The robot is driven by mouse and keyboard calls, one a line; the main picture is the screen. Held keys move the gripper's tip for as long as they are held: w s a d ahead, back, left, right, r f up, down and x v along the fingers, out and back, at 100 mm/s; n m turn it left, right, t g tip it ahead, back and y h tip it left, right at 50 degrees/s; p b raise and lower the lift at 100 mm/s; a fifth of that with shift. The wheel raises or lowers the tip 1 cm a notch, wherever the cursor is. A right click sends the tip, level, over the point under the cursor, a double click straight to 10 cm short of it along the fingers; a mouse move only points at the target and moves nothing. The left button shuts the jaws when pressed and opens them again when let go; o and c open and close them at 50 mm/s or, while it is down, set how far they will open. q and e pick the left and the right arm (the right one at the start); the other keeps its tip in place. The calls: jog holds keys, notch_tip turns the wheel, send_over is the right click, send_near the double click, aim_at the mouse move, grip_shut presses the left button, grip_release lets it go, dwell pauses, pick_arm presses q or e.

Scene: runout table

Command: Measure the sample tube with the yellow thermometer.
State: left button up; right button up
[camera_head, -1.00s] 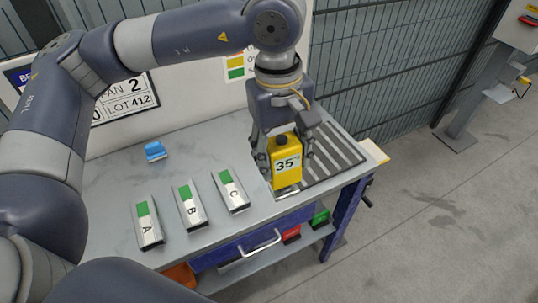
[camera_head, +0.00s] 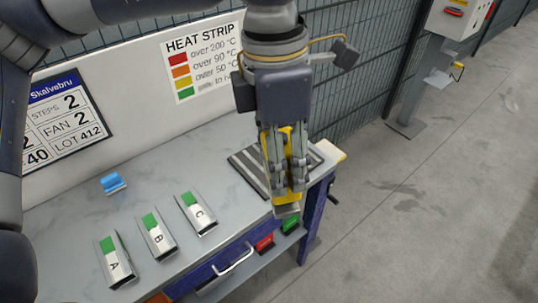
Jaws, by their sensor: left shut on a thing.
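My left gripper (camera_head: 287,176) is shut on the yellow thermometer (camera_head: 288,197) and holds it upright at the table's front right, in front of the striped rack. The fingers cover much of it, and its number display is not visible now. A grey part shows at its lower end. Three metal tube pieces lie in a row on the table, marked A (camera_head: 115,260), B (camera_head: 157,238) and C (camera_head: 196,214). Each has a green strip at its far end. The thermometer is apart from them, to the right of C. My right gripper is not in view.
A blue object (camera_head: 112,184) lies behind the tube pieces on the grey table (camera_head: 80,215). The striped rack (camera_head: 247,168) is at the table's right end. A heat strip chart (camera_head: 200,62) hangs on the back panel. Red (camera_head: 264,242) and green (camera_head: 290,224) boxes sit below.

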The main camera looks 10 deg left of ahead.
pick_arm(q)
jog(key=s+d+r+n, duration=0.5)
jog(key=r+n, duration=0.1)
jog(key=n, duration=0.7)
jog(key=shift+s+y+p, duration=0.35)
jog(key=shift+y+p, duration=0.05)
jog(key=shift+p, duration=0.05)
jog(key=w+a+f+m, duration=0.1)
jog(key=m, duration=0.1)
jog(key=w+a+f+m, duration=0.1)
jog(key=w+f+m, duration=0.1)
jog(key=m, duration=0.1)
jog(key=w+a+f+m, duration=0.1)
jog(key=a+m, duration=0.1)
jog(key=m, duration=0.1)
jog(key=shift+w+f, duration=0.2)
jog(key=shift+f, duration=0.2)
jog(key=w+a+f+m, duration=0.1)
jog(key=a+f+m, duration=0.6)
jog(key=m, duration=0.6)
jog(key=w+a+f+m, duration=0.1)
jog(key=a+f+m, duration=0.7)
jog(key=f+m, duration=0.4)
jog(key=shift+a+f+m, duration=0.25)
jog(key=shift+m, duration=1.05)
